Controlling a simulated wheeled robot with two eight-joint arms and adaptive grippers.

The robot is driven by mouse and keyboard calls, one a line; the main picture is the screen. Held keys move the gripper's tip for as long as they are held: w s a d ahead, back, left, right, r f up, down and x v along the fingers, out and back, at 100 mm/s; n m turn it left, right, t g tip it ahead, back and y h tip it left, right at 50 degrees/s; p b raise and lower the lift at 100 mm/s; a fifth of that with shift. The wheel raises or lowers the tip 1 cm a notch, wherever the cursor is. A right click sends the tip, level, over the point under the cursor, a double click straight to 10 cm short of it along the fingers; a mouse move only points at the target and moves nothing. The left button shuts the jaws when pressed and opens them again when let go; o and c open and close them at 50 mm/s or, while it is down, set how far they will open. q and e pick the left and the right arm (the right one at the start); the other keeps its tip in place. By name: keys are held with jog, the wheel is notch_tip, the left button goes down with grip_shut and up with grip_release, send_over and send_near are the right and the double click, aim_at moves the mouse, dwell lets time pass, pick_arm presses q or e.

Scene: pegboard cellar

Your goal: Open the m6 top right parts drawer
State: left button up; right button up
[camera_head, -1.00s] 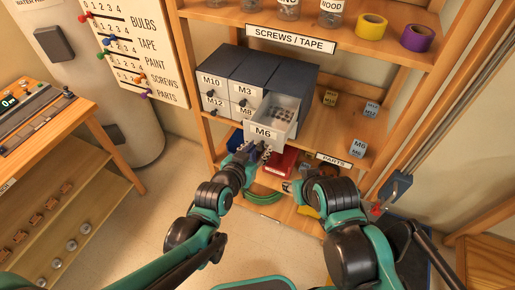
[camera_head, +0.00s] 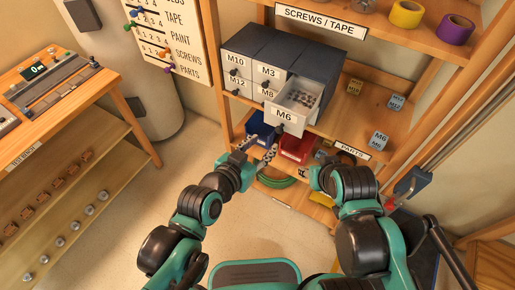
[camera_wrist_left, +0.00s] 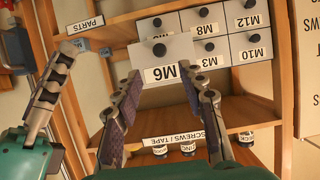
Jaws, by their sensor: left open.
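The M6 drawer (camera_head: 297,98) is pulled well out of the grey parts cabinet (camera_head: 268,50), and small metal parts show inside it. Its dark knob (camera_head: 279,129) is on the front below the label. In the left wrist view, which is upside down, the M6 drawer front (camera_wrist_left: 183,65) faces me. My left gripper (camera_head: 258,147) is open and empty, with its fingers apart from the knob, below and in front of the drawer. It also shows in the left wrist view (camera_wrist_left: 160,85). My right gripper (camera_head: 308,173) is lower right of the drawer; its fingers are unclear.
A blue bin (camera_head: 258,127) and a red bin (camera_head: 297,148) stand on the shelf below the drawer. Labelled small boxes (camera_head: 378,140) are to the right. A wooden bench (camera_head: 62,100) is at the left. The floor between is clear.

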pick_arm(q)
jog(key=shift+v, duration=0.9)
jog(key=s+a+f+n+g+y, duration=0.2)
jog(key=a+f+n+y, duration=0.1)
jog(key=a, duration=0.7)
jog(key=s+a+f+n+g+y, duration=0.1)
jog(key=a+f+n+g+y, duration=0.1)
jog(key=a, duration=0.8)
jog(key=shift+s+a+f+n+y, duration=0.4)
jog(key=shift+n+y, duration=0.5)
jog(key=shift+y, duration=0.3)
jog(key=shift+w+d, duration=0.1)
jog(key=shift+d, duration=0.05)
